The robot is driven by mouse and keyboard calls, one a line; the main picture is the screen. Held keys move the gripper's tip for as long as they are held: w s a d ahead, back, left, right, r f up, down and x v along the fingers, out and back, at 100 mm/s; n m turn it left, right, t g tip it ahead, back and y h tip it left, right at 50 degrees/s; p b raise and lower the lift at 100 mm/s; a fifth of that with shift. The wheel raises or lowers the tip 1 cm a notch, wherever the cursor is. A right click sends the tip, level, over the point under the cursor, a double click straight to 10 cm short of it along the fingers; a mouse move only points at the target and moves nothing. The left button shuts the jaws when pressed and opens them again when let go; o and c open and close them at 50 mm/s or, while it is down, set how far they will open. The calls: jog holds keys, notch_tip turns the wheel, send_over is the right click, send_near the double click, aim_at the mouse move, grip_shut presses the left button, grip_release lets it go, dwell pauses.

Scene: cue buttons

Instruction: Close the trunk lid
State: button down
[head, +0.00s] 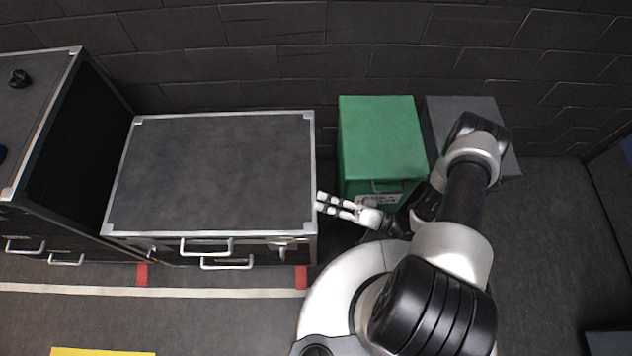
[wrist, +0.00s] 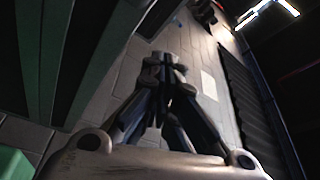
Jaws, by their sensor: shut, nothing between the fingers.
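A black trunk with silver edging stands left of centre in the head view. Its dark grey lid (head: 215,170) lies flat across the top. I see no clear gap under the lid, but cannot tell if it is fully seated. Handles (head: 207,246) and a latch (head: 283,246) show on the front. My gripper (head: 320,201) is at the trunk's right side, pointing left, its fingertips close to the right edge. I cannot tell if they touch it. In the wrist view the gripper (wrist: 165,65) has its fingertips together, with nothing between them.
A green box (head: 382,140) stands right of the trunk, with a grey box (head: 480,112) beside it, partly behind my arm. Another black case (head: 35,120) stands at the left. A brick wall closes the back. Open floor (head: 555,230) lies at the right.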

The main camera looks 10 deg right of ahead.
jog(key=shift+s+f, duration=0.25)
jog(key=shift+f, duration=0.65)
jog(key=shift+s+f, duration=0.25)
jog(key=shift+f, duration=0.65)
